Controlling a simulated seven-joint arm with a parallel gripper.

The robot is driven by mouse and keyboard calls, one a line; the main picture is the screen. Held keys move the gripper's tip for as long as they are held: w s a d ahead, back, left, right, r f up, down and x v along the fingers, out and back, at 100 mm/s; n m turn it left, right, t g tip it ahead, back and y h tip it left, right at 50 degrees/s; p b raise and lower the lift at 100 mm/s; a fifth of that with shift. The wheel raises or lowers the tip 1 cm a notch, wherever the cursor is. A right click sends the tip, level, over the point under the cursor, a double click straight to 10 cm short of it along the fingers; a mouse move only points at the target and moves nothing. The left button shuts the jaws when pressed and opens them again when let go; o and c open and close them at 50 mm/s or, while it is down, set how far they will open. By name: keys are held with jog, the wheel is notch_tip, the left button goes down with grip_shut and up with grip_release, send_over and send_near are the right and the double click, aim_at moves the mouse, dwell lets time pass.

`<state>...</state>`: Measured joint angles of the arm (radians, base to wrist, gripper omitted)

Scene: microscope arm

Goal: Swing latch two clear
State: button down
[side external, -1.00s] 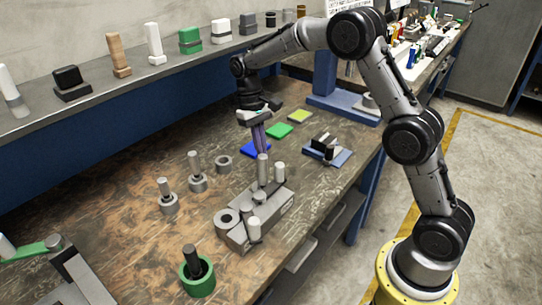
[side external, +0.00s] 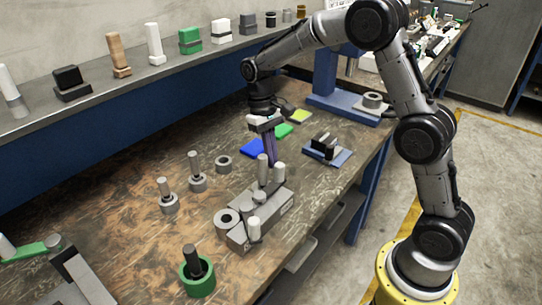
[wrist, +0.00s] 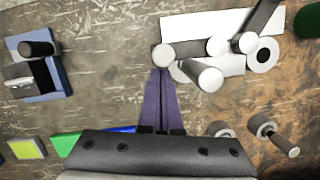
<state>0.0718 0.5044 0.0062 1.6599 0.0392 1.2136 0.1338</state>
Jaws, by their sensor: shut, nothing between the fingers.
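The grey latch block (side external: 282,212) stands on the bench, with several pale upright pegs and a ring at its near left end. In the wrist view the block (wrist: 180,28) carries dark swing arms and round-topped pegs. One peg (wrist: 163,55) is right at my fingertips; another peg (wrist: 205,77) stands to their right. No label shows which is latch two. My gripper (wrist: 162,75) has its purple fingers shut and empty, pointing down behind the far pegs. In the side view my gripper (side external: 272,160) is partly hidden by those pegs; I cannot tell whether it touches one.
Two grey posts (side external: 196,175) (side external: 168,200) and a loose ring (side external: 223,164) stand left of the block. A green cup with a black peg (side external: 198,272) is in front. A blue-based fixture (side external: 328,150) lies to the right, coloured pads (side external: 284,131) behind.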

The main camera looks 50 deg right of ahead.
aim_at(283, 164)
jog(key=shift+s+d+m, duration=0.15)
jog(key=shift+s+m, duration=0.25)
jog(key=shift+m, duration=0.1)
jog(key=shift+s+d+m+y, duration=0.15)
jog(key=shift+s+m+y, duration=0.25)
jog(key=shift+s+m, duration=0.75)
jog(key=shift+s+a+m+t+y, duration=0.15)
jog(key=shift+s+a+m+t, duration=0.15)
jog(key=shift+s+m, duration=0.7)
jog(key=shift+s+a+m+t+y, duration=0.2)
jog(key=shift+s+a+m, duration=0.15)
jog(key=shift+s+m, duration=0.65)
jog(key=shift+s+a+m+t+y, duration=0.25)
jog(key=shift+s+m, duration=0.5)
jog(key=shift+m, duration=0.5)
jog(key=shift+a, duration=0.1)
